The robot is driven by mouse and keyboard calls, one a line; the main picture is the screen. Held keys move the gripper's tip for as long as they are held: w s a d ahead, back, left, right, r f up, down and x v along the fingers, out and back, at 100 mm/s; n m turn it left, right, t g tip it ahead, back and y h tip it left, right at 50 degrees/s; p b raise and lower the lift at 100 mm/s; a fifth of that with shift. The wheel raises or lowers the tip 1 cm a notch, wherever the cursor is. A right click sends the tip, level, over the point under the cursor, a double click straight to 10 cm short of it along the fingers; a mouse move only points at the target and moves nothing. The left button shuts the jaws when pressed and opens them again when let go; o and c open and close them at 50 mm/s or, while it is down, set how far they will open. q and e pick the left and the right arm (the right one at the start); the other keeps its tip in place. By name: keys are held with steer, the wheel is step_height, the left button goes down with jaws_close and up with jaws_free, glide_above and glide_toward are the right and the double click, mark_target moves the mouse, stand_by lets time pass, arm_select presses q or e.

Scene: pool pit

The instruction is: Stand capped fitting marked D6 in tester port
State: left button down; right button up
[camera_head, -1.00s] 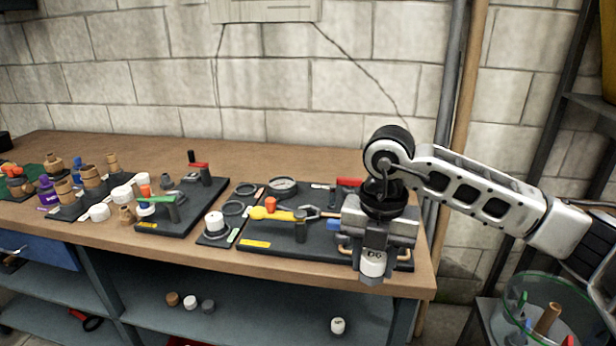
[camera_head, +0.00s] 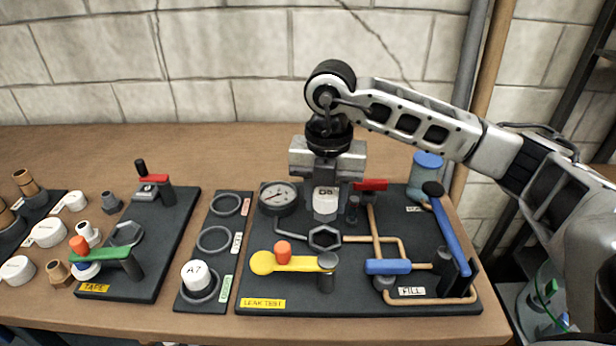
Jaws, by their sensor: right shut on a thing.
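My right gripper (camera_head: 326,183) is shut on a white capped fitting (camera_head: 325,205) whose mark reads like D6. It holds the fitting upright, cap showing, over the black LEAK TEST board (camera_head: 258,288). A dark hexagonal port (camera_head: 325,238) lies on the board just below the fitting in the picture. The fitting looks apart from the port; its height above the board is hard to tell. A yellow lever (camera_head: 300,262) with an orange knob lies in front of the port. My left gripper is not in view.
A gauge (camera_head: 279,197), copper pipes and a blue-handled lever (camera_head: 450,232) surround the port. A narrow black board (camera_head: 227,224) holds a white A7 fitting (camera_head: 196,278) in its front ring; its other two rings are empty. The TAPE board (camera_head: 130,270) stands further left.

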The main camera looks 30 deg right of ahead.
mark_target(326, 216)
steer(key=shift+f, duration=0.15)
steer(key=shift+s+f+b, duration=0.25)
steer(key=shift+f+b, duration=0.3)
step_height(326, 216, down, 2)
steer(key=shift+f+b, duration=0.25)
steer(key=shift+b, duration=0.65)
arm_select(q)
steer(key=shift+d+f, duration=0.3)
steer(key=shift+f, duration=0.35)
arm_select(e)
steer(key=shift+w+f, duration=0.1)
steer(key=shift+f, duration=0.25)
arm_select(q)
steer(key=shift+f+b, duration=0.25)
steer(key=shift+b, duration=0.2)
arm_select(e)
steer(key=shift+f, duration=0.2)
steer(key=shift+f+b, duration=0.35)
steer(key=shift+f, duration=0.05)
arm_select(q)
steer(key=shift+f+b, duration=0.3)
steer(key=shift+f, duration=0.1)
arm_select(e)
steer(key=shift+f, duration=0.35)
steer(key=shift+r, duration=0.15)
